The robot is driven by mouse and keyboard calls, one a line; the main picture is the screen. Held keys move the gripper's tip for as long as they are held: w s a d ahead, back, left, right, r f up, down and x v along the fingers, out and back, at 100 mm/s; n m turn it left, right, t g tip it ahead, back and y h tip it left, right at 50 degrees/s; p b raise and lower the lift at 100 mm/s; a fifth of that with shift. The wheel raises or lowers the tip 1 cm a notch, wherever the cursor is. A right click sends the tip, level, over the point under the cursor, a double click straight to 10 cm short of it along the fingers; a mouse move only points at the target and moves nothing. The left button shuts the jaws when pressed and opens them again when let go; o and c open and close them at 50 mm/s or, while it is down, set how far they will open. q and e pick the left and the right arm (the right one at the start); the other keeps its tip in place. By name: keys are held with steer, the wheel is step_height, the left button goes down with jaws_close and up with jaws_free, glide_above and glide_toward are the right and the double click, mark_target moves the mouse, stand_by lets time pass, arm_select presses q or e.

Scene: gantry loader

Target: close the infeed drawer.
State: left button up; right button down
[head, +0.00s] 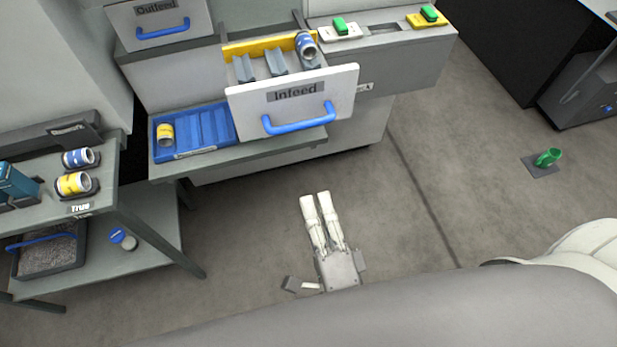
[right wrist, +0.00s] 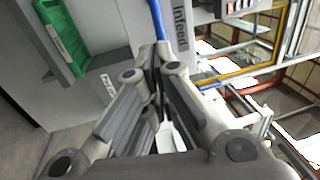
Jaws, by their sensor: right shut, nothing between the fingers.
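The infeed drawer (head: 250,103) stands pulled out of the cabinet, with a white front labelled "Infeed" and a blue bar handle (head: 300,121). Inside it are grey V-shaped holders, a yellow back strip and a blue-and-silver cylinder (head: 307,50) at the right. My right gripper (head: 315,197) is shut and empty, apart from the handle and below it in the head view. In the right wrist view, the blue handle (right wrist: 157,18) and the drawer front (right wrist: 181,62) show beyond the fingertips. My left gripper is not in view.
The outfeed drawer (head: 163,24) is at upper left. A blue tray (head: 222,124) with a yellow-banded cylinder sits on the ledge below. A side table (head: 105,190) at left holds more cylinders. Floor around my gripper is clear.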

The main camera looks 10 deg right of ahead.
mark_target(294, 129)
steer(key=w+p, duration=0.1)
steer(key=w, duration=0.3)
steer(key=w+r+p, duration=0.1)
steer(key=w, duration=0.3)
steer(key=w+r+p, duration=0.1)
steer(key=w, duration=0.3)
steer(key=shift+w+a+r, duration=0.1)
steer(key=shift+a+r, duration=0.1)
steer(key=shift+w+p, duration=0.3)
steer(key=shift+w, duration=0.1)
